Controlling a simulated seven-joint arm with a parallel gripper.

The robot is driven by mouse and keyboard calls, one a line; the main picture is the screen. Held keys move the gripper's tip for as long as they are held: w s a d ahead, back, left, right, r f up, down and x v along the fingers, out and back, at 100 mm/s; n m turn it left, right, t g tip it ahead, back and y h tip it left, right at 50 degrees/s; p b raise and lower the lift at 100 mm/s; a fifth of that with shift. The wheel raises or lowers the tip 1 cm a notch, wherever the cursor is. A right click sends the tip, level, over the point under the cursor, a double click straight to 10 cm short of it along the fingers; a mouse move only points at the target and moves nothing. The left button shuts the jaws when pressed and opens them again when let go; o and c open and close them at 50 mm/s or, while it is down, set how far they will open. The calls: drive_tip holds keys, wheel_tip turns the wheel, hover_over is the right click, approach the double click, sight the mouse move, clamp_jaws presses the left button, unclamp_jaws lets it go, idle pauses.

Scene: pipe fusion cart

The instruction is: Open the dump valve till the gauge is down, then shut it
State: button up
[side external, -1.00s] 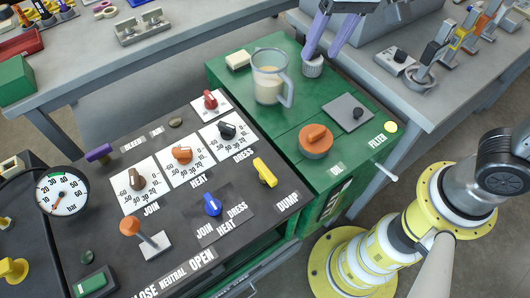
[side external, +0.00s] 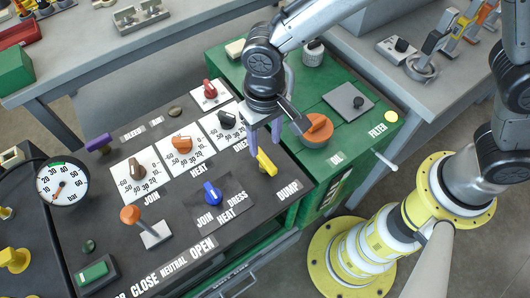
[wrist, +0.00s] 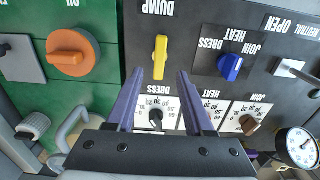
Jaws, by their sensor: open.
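The yellow dump valve handle (side external: 266,163) stands on the dark panel beside the DUMP label. It also shows in the wrist view (wrist: 160,57), lying lengthwise with the fingers. My gripper (side external: 264,146) is open, with its purple fingers pointing down just above and behind the handle. In the wrist view the fingertips (wrist: 159,74) are spread, one to each side of the handle's line, and hold nothing. The round white gauge (side external: 63,184), marked bar, is at the panel's left; its red needle points to the lower left. The gauge also shows in the wrist view (wrist: 297,148).
A blue selector knob (side external: 212,194) sits left of the handle. An orange-topped lever (side external: 131,216) stands farther left. Dials with a black knob (side external: 228,118) and an orange knob (side external: 181,143) lie behind. The green cabinet carries an orange oil cap (side external: 316,130).

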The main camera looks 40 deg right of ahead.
sight(265, 159)
wheel_tip(265, 159, down, 6)
drive_tip(key=shift+f, duration=0.25)
clamp_jaws()
idle(0.3)
